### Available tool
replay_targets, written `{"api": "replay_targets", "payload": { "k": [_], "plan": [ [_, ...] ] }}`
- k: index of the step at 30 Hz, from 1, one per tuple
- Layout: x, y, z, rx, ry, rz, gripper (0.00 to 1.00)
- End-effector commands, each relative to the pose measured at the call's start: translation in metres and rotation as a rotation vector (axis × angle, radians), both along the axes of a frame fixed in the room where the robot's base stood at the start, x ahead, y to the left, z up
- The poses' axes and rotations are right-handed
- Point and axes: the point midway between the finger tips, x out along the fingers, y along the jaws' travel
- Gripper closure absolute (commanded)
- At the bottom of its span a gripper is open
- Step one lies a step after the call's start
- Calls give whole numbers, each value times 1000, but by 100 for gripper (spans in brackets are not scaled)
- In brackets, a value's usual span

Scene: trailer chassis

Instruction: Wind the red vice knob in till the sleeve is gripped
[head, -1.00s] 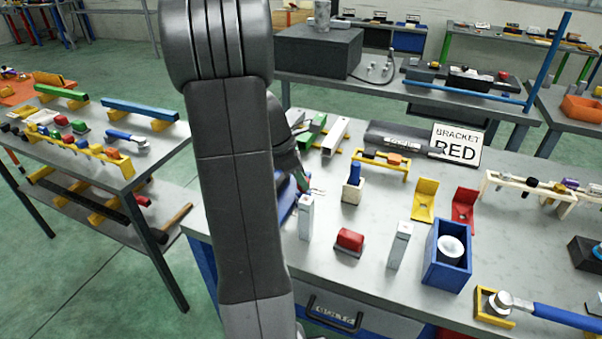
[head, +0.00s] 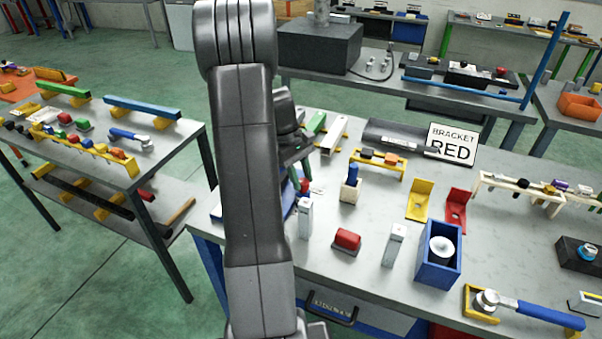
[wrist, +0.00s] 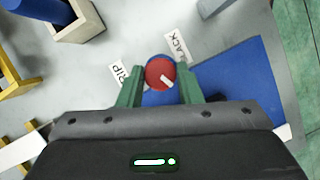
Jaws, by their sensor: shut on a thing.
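In the wrist view the red vice knob (wrist: 158,76), with a white pointer bar, lies between the two green fingers of my gripper (wrist: 161,84). The fingers are shut on the knob's sides. A label ending in "RIP" (wrist: 119,73) is left of the knob and one ending in "LACK" (wrist: 177,46) is above right. The pointer slants to the lower right. The blue vice body (wrist: 240,85) spreads right of the knob. In the head view my arm hides most of the vice. I cannot make out the sleeve in either view.
A blue box with a white round piece (head: 438,262) is farther right. A "BRACKET RED" sign (head: 452,144) stands behind.

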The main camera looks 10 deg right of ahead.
Motion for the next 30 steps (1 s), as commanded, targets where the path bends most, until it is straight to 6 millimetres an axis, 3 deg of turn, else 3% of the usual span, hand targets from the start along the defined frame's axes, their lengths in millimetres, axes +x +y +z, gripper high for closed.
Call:
{"api": "replay_targets", "payload": {
  "k": [30],
  "plan": [
    [1,-7,1,0,-1,-964,91]
  ]
}}
